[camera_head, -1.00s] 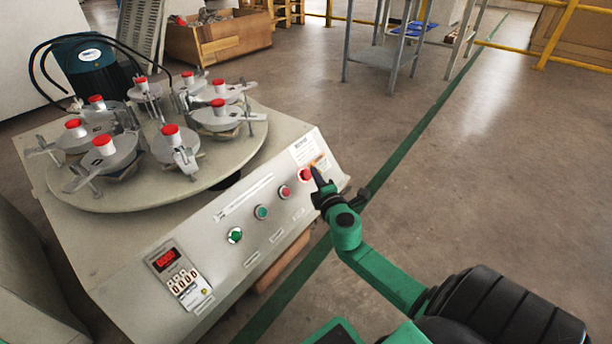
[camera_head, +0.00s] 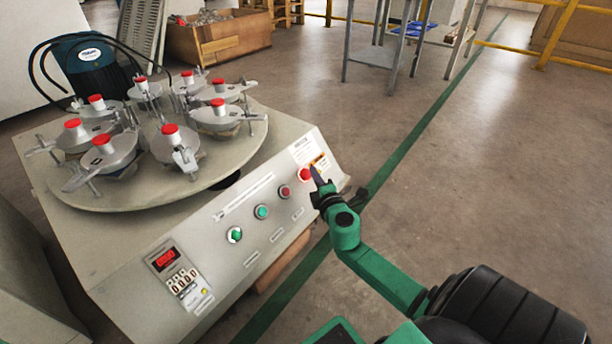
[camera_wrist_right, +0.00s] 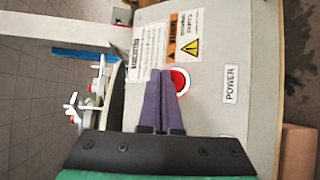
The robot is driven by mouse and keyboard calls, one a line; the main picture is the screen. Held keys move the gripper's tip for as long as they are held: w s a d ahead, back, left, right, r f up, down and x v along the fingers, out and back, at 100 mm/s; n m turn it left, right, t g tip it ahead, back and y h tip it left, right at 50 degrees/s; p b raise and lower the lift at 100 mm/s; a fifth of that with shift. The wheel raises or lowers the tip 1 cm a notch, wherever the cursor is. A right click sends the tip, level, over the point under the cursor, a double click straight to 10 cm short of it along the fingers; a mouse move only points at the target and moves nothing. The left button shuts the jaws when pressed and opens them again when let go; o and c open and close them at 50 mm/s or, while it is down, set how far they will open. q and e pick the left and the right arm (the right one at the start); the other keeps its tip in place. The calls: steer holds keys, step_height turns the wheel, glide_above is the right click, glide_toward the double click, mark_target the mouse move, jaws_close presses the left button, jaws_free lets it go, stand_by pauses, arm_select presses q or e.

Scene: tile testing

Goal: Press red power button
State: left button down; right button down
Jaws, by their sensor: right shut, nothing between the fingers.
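The red power button (camera_head: 305,174) is at the right end of the machine's sloped control panel (camera_head: 228,212). In the right wrist view the button (camera_wrist_right: 181,80) has a pale ring and a POWER label (camera_wrist_right: 230,84) to its right. My right gripper (camera_head: 315,172) is shut and empty, its fingertips at the button's right edge in the head view. In the right wrist view the closed fingertips (camera_wrist_right: 160,76) overlap the button's left edge. I cannot tell whether they touch it. My left gripper is not in view.
A second red button (camera_head: 285,191) and two green ones (camera_head: 261,212) sit further left on the panel, with a counter display (camera_head: 166,259) at its lower left. A round turntable (camera_head: 150,185) with several red-capped weights is behind. Open floor lies to the right.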

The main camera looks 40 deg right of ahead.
steer(key=shift+w+a+f, duration=0.1)
steer(key=shift+w+f, duration=0.1)
steer(key=shift+w+f+b, duration=0.25)
steer(key=shift+w+b, duration=0.05)
steer(key=shift+b, duration=0.05)
stand_by(0.5)
steer(key=shift+s+r+p, duration=0.35)
steer(key=shift+r+p, duration=0.05)
steer(key=shift+s+r, duration=0.15)
steer(key=shift+s, duration=0.15)
steer(key=s+d+r+p, duration=0.1)
steer(key=s+r+p, duration=0.2)
steer(key=s, duration=0.1)
steer(key=shift+s+d+r, duration=0.25)
steer(key=shift+d+r, duration=0.05)
steer(key=shift+r, duration=0.1)
